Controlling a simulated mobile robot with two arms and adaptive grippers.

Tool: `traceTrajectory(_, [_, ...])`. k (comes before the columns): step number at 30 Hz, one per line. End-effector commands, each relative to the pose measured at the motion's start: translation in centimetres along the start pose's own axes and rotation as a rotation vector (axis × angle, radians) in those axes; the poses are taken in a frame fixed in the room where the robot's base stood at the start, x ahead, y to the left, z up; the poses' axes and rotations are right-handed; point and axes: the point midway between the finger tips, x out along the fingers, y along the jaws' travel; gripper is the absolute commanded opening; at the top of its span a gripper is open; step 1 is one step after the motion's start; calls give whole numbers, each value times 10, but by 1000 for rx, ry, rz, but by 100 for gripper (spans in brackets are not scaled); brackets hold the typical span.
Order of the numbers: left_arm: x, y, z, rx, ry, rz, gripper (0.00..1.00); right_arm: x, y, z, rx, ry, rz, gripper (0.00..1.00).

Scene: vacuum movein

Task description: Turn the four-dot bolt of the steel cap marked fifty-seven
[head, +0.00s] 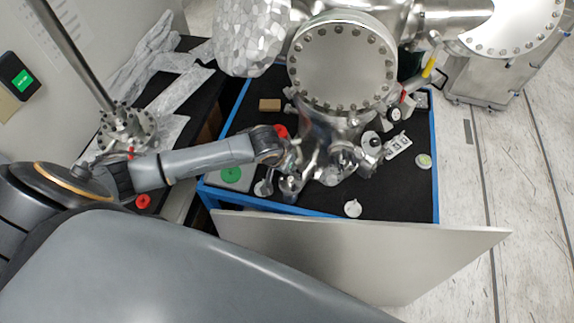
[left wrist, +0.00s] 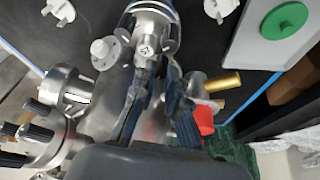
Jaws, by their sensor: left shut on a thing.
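A small steel cap (left wrist: 163,12) with a bolted rim and a small marked face is at the top middle of the left wrist view. The number and dots are too small to read. My left gripper (left wrist: 155,68) has its two dark fingers just below that cap, closed on a small steel part, seemingly a bolt, that the fingers mostly hide. In the head view the left gripper (head: 292,158) reaches the lower left side of the steel chamber (head: 342,65), among small steel fittings. My right gripper is not in view.
The black table (head: 405,205) has a blue edge. A box with a green disc (head: 231,174) stands left of the fittings. A loose white piece (head: 353,208) lies near the front edge. Steel fittings with black knobs (left wrist: 36,133) crowd the left wrist view's left. A pale panel (head: 360,255) stands in front.

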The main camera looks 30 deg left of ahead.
Motion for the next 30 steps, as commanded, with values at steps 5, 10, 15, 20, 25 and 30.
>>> traceTrajectory(5, [0, 0, 1, -1, -2, -1, 0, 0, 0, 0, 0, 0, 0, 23])
traceTrajectory(10, [0, 0, 1, -1, -2, -1, 36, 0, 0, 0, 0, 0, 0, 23])
traceTrajectory(15, [0, 0, 0, -1, -1, -1, 36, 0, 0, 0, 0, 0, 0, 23])
traceTrajectory(20, [-2, 0, 0, -2, -1, -1, 36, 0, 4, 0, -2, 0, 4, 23])
traceTrajectory(25, [-21, 0, 0, -1, 0, 0, 36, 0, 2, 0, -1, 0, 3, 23])
traceTrajectory(30, [-58, 0, 0, 1, 2, 0, 36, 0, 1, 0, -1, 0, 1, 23])
